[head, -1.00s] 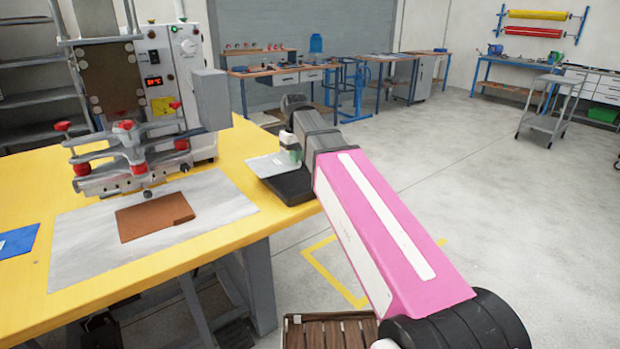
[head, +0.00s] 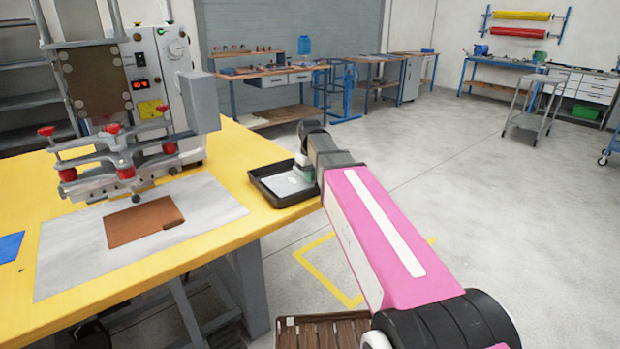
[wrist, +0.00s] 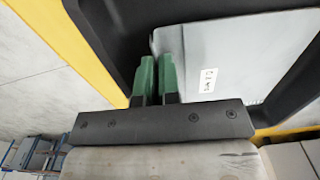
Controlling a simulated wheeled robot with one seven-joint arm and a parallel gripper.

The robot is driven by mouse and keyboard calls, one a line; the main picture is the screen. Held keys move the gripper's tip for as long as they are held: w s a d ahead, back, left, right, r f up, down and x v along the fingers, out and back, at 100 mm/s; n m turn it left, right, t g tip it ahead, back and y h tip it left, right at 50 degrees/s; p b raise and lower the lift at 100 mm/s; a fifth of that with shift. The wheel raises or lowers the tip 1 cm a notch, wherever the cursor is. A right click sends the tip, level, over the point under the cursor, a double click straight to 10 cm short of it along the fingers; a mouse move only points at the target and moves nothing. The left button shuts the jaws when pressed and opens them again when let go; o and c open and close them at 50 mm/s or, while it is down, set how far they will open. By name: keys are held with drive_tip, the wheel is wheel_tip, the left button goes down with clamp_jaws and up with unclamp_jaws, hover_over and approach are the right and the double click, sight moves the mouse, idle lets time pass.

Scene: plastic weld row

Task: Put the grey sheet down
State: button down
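The grey sheet (head: 284,183) is a thin, pale panel within the outline of a black tray (head: 262,194) at the table's right corner. In the wrist view the sheet (wrist: 225,55) shows its broad face and a small white label. My gripper (head: 304,168) is at the sheet's right side in the head view. In the wrist view its green fingers (wrist: 159,75) are close together at the sheet's left edge and look shut on it. The pinch itself is mostly hidden. I cannot tell whether the sheet touches the tray floor.
The yellow table (head: 232,150) carries a press machine (head: 130,100) with red knobs. A brown piece (head: 143,222) lies on a pale mat (head: 75,250) before it. A blue sheet (head: 10,246) lies at far left.

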drive_tip(key=shift+f, duration=0.25)
drive_tip(key=shift+f, duration=0.15)
drive_tip(key=c, duration=1.3)
unclamp_jaws()
drive_tip(key=shift+c, duration=0.2)
wheel_tip(320, 180, up, 12)
drive_tip(key=shift+r, duration=0.2)
